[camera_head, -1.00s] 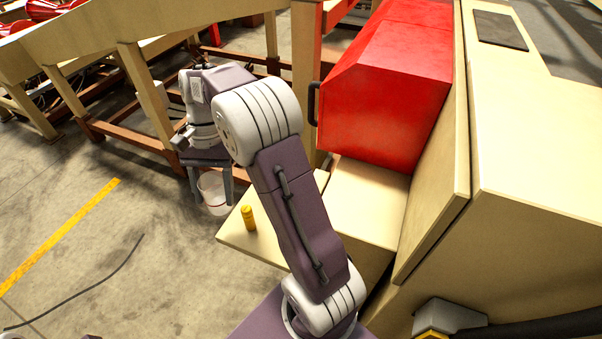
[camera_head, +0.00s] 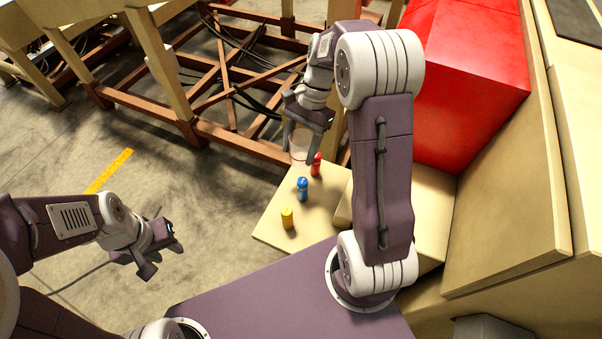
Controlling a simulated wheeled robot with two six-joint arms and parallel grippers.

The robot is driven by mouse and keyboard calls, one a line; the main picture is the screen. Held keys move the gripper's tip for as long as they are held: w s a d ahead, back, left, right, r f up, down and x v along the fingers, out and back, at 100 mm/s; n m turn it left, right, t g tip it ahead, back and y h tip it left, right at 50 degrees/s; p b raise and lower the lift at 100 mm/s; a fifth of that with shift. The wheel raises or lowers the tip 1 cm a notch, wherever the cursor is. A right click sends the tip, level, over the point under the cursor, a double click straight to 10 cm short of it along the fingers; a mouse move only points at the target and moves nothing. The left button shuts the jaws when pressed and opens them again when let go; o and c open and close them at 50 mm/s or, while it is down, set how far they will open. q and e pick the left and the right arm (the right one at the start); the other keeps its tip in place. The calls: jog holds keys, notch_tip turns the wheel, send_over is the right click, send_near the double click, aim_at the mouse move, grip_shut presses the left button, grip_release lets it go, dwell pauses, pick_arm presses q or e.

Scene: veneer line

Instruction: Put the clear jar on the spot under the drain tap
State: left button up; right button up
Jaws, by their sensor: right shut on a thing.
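My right gripper (camera_head: 307,128) points down and is shut on the clear jar (camera_head: 299,146), a see-through vessel with a reddish line near its bottom. The fingers and wrist hide the jar's upper part. In the picture the jar is at the far edge of a pale wooden shelf (camera_head: 264,226), just left of a small red bottle; I cannot tell its height over the shelf. My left gripper (camera_head: 163,257) is open and empty over the floor at the left. I cannot make out the drain tap or the spot under it.
A red bottle (camera_head: 316,164), a blue bottle (camera_head: 303,189) and a yellow bottle (camera_head: 287,218) stand in a row on the shelf. A red hooded box (camera_head: 470,85) and wooden panels stand at the right. A brown frame (camera_head: 240,140) with cables lies behind.

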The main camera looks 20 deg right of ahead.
aim_at(299, 169)
jog(key=f, duration=0.5)
jog(key=shift+w+f, duration=0.25)
jog(key=shift+f, duration=0.05)
jog(key=shift+s+f+p, duration=0.2)
jog(key=shift+p, duration=0.1)
notch_tip(299, 169, down, 4)
jog(key=shift+r, duration=0.25)
jog(key=shift+w+f, duration=0.1)
jog(key=shift+w, duration=0.05)
jog(key=shift+f, duration=0.15)
jog(key=o, duration=1.4)
jog(key=shift+o, duration=0.3)
